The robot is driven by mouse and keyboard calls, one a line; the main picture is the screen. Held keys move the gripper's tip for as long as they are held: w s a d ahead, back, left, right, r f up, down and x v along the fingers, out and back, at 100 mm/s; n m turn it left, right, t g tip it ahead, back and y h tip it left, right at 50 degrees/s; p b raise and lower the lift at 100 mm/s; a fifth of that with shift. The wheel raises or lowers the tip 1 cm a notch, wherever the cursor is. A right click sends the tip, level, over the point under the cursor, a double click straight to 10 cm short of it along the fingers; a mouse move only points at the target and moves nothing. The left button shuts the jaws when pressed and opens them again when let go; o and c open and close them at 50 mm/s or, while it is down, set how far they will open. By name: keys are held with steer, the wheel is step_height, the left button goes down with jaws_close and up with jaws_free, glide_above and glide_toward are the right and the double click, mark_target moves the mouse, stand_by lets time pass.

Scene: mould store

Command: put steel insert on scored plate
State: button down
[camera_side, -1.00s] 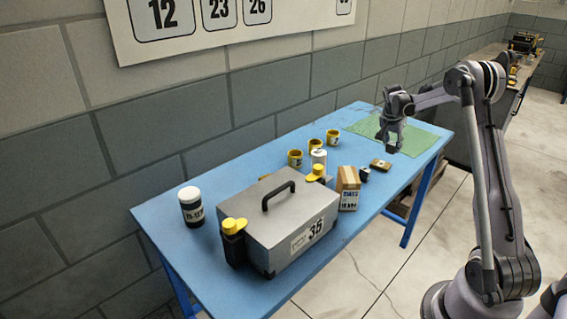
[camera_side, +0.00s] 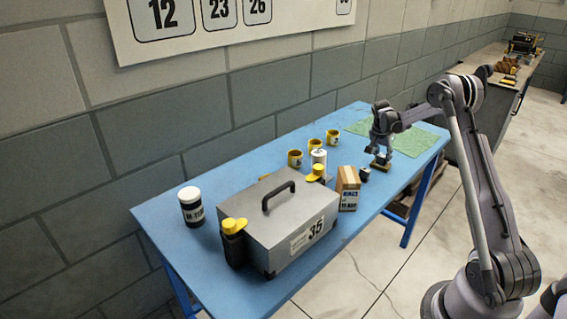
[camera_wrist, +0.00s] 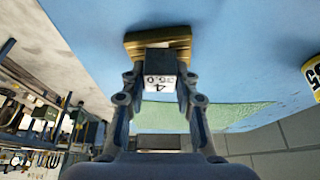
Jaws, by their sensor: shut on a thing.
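In the wrist view the dark block of the steel insert (camera_wrist: 161,62) has a white face with figures. My gripper (camera_side: 381,151) points down over it, with both fingers closed on the dark block. I cannot tell whether the base touches the blue table. The flat green sheet (camera_side: 417,141), the likely scored plate, lies at the table's far end. It also shows in the wrist view (camera_wrist: 230,114), bare where visible; score marks are too small to make out.
On the blue table (camera_side: 172,222), a small black block (camera_side: 364,174) and a carton (camera_side: 347,188) stand left of my gripper.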

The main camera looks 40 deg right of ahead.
steer(key=c, duration=1)
jaws_free()
steer(key=v, duration=1.2)
steer(key=w+a+r+n+t, duration=0.15)
steer(key=a+r+n, duration=0.35)
steer(key=a, duration=0.7)
steer(key=s+a+r+n+t+y, duration=0.1)
steer(key=s+a+r+n+t, duration=0.15)
steer(key=a, duration=0.75)
steer(key=s+a+f+n+t+y, duration=0.1)
steer(key=s+a+n, duration=0.2)
steer(key=a, duration=0.3)
steer(key=s+a+n+t+y, duration=0.1)
steer(key=s+a+n, duration=0.3)
steer(key=a, duration=0.3)
steer(key=s+a+f+n+t+y, duration=0.1)
steer(key=s+a+n, duration=0.2)
steer(key=s+a, duration=0.2)
steer(key=shift+s+a+f+n+y, duration=0.1)
steer(key=shift+a+f+n+y, duration=0.05)
steer(key=shift+a, duration=0.45)
steer(key=shift+s+a+f+n+y, duration=0.1)
steer(key=shift+a+f+y, duration=0.05)
steer(key=shift+a, duration=0.4)
